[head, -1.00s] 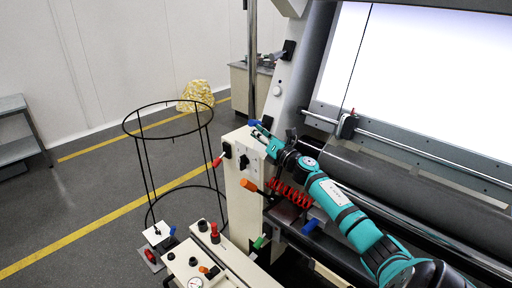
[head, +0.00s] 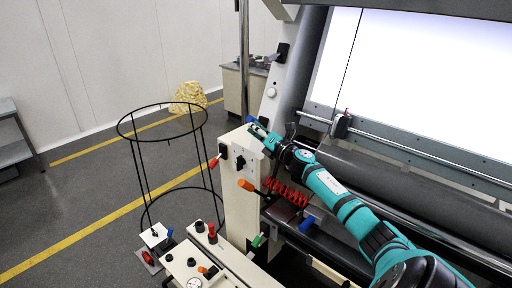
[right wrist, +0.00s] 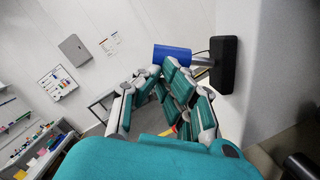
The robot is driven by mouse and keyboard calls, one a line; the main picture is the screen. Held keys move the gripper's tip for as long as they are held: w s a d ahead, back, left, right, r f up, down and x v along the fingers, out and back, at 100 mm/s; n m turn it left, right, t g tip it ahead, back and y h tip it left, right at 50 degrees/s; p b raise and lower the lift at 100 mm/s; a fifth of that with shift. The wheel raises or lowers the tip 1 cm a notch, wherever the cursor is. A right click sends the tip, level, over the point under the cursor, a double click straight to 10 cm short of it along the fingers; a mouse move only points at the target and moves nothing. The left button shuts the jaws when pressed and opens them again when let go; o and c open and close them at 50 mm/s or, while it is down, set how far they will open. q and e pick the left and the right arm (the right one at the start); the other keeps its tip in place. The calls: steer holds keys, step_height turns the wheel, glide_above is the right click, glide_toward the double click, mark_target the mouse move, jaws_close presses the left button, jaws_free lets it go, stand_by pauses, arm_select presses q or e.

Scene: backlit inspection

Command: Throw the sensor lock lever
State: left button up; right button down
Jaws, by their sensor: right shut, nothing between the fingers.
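A blue lever handle (right wrist: 173,53) on a black mount (right wrist: 223,65) is fixed to the pale machine frame, in the right wrist view. In the head view its blue end (head: 251,119) shows just past my right gripper (head: 257,128), at the top of the cream side cabinet. My right gripper, teal and grey, is shut and empty. Its fingertips (right wrist: 161,72) are right at the blue handle, just below it in the right wrist view; I cannot tell whether they touch. No readable label marks the sensor lock lever. My left gripper is out of view.
The cabinet carries a red-tipped lever (head: 214,162) and an orange-handled one (head: 246,185). A green handle (head: 257,240) and another blue handle (head: 307,223) sit lower. A red coiled hose (head: 287,191) lies under my right arm. A black wire stand (head: 160,107) is at left.

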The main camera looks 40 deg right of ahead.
steer(key=shift+d+r, duration=0.1)
steer(key=shift+r, duration=0.3)
stand_by(1.1)
